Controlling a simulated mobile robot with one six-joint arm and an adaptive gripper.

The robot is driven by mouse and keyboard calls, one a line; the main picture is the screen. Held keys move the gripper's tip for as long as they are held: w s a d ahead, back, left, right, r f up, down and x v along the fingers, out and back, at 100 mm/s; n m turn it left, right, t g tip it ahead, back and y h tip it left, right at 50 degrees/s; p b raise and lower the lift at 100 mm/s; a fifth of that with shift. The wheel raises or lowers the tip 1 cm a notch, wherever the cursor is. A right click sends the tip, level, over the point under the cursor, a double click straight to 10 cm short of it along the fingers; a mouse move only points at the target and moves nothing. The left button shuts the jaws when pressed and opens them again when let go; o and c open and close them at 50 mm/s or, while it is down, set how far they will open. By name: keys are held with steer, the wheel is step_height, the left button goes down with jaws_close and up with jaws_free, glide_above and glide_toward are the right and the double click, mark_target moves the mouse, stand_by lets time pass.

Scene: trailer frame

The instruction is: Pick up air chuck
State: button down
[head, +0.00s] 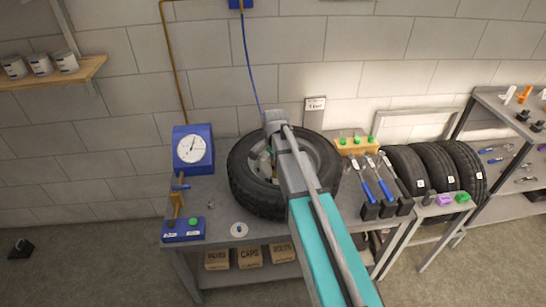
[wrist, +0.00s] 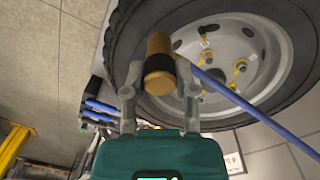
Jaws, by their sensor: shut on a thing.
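The air chuck (wrist: 158,65) is a brass cylinder with a black band in the wrist view. My gripper (wrist: 160,85) is shut on it, one finger on each side of the body. A blue hose (wrist: 235,98) runs from behind the right finger across the wheel toward the lower right. In the head view my arm covers most of the gripper and the chuck cannot be made out. The tyre (head: 252,190) with its grey rim is behind the arm there. It fills the upper part of the wrist view (wrist: 125,45), with the chuck in front of its edge.
A blue gauge box (head: 193,150) stands on the bench left of the tyre. Labelled boxes (head: 250,256) sit on the lower shelf. The floor in front is clear.

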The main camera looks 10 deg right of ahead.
steer(key=s+r+p, duration=0.1)
steer(key=s+r, duration=0.1)
steer(key=s, duration=0.3)
steer(key=shift+s+r+p, duration=0.25)
steer(key=shift+s+p, duration=0.1)
steer(key=shift+p, duration=0.05)
stand_by(0.5)
steer(key=shift+d, duration=0.5)
steer(key=shift+s, duration=0.15)
